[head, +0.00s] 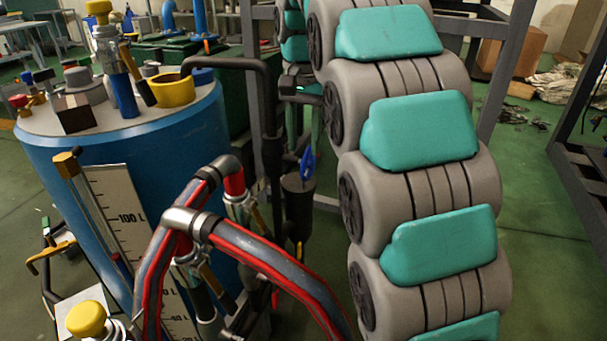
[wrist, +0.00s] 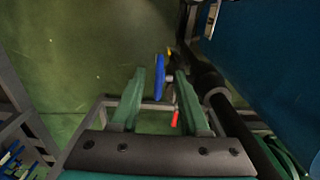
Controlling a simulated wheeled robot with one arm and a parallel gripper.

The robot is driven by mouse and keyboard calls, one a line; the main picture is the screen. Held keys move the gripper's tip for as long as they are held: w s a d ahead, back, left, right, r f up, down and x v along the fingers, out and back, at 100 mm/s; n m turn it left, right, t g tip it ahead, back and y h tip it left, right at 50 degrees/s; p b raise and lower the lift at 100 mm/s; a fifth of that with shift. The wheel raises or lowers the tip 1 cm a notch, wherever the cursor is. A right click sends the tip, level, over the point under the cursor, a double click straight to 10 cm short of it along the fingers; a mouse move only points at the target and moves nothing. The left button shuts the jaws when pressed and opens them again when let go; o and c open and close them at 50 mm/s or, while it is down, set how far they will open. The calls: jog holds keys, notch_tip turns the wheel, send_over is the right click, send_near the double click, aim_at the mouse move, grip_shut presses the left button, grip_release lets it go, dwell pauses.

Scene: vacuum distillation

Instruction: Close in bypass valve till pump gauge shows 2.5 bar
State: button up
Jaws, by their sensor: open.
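In the wrist view my gripper (wrist: 170,68) is open, its two green fingers apart. In the head view a blue handle (head: 307,165) sits upright on dark pipework beside my arm. No label shows which valve is the bypass valve. No readable pump gauge is in view.
A blue tank (head: 55,165) with fittings on top stands at the left. Red and grey hoses (head: 270,258) arch in front of the pipework. A scale plate (head: 115,205) marked 100 L stands before the tank. A dark metal frame (head: 577,165) is at the right; green floor lies between.

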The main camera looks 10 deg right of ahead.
aim_at(304, 172)
jog(key=shift+f, duration=3.85)
grip_shut()
